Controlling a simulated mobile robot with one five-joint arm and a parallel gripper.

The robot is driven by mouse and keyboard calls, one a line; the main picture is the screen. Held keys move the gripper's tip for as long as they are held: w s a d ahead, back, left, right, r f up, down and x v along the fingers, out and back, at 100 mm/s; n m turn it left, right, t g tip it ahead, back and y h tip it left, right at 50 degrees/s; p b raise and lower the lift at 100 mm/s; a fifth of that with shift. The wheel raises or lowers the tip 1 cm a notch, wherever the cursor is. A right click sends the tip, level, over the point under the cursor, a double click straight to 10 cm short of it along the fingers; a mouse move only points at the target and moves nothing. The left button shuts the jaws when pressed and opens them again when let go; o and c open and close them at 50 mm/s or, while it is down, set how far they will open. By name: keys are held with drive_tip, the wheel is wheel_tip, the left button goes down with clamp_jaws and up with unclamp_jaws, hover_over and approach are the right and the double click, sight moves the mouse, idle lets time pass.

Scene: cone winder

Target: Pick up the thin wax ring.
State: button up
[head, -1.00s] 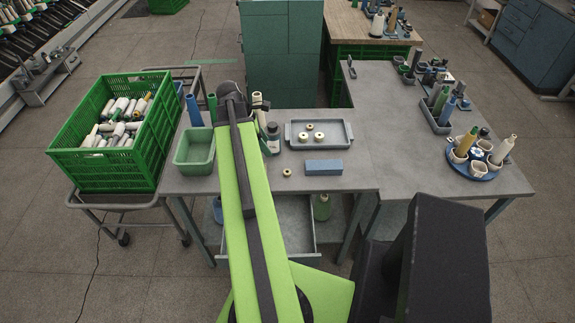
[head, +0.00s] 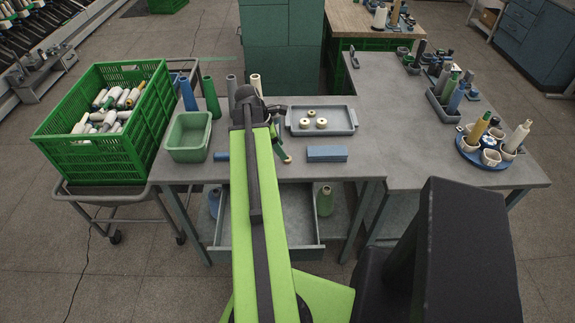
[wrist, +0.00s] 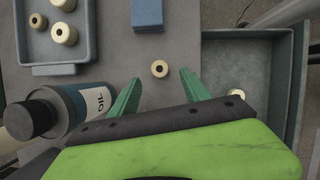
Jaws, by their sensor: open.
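In the wrist view a small cream ring (wrist: 159,69) with a dark hole lies flat on the grey table, just ahead of and between my fingertips. A second cream ring (wrist: 236,93) is in the open drawer, partly covered by my gripper's edge. Taller cream rings (wrist: 64,33) stand in the tray. I cannot tell for certain which is the thin wax ring. My gripper (head: 284,155) is open and empty, its green fingers spread over the table near the drawer edge. The ring on the table is hidden in the head view.
An oil bottle (wrist: 60,113) lies close beside my left finger in the wrist view. A blue block (head: 327,154) and the grey tray (head: 349,122) sit nearby. The drawer (head: 305,240) is open. A green bin (head: 188,137) stands at left.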

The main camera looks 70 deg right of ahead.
drive_tip(key=b+x, duration=0.5)
drive_tip(key=shift+f, duration=0.25)
drive_tip(key=shift+r, duration=0.2)
clamp_jaws()
